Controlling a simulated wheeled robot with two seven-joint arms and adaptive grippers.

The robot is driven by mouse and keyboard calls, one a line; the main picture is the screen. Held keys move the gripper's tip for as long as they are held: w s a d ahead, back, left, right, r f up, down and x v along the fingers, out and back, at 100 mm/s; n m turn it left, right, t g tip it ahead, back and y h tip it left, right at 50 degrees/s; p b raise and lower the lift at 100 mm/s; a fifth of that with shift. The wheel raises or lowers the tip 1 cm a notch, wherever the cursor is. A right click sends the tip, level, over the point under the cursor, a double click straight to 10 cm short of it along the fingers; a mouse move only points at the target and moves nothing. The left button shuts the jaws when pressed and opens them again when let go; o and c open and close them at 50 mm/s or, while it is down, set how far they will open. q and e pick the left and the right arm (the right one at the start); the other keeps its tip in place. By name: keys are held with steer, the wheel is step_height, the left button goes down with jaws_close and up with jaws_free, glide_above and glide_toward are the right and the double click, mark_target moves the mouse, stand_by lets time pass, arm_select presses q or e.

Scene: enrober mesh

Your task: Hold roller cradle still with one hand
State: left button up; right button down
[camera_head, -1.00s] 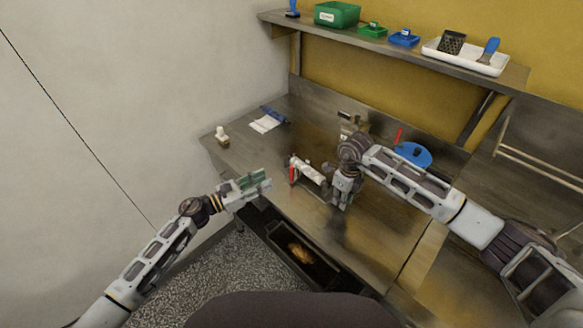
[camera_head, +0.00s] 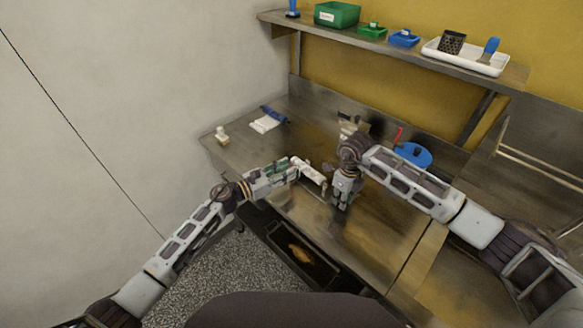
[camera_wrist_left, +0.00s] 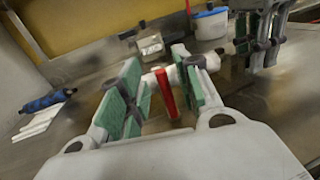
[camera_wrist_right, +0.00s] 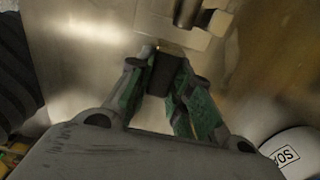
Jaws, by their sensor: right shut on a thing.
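A white roller cradle (camera_head: 312,173) lies on the steel bench. The left wrist view shows its white cylinder (camera_wrist_left: 209,63) and a red upright handle (camera_wrist_left: 166,92). My left gripper (camera_head: 284,172) is open at the cradle's left end, with green pads apart. The red handle shows between the pads; I cannot tell whether they touch the cradle. My right gripper (camera_head: 342,202) points down to the right of the cradle. In the right wrist view it is shut on a dark block (camera_wrist_right: 167,72). A pale metal part (camera_wrist_right: 185,36) lies just beyond the block.
A blue-handled tool (camera_head: 273,113) and white cloth (camera_head: 264,124) lie at the bench's back left. A small white item (camera_head: 221,135) stands on the left edge. A dark tray (camera_head: 300,251) sits below the front edge.

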mark_target(300, 168)
arm_select(q)
steer(key=shift+x, duration=1.25)
jaws_close()
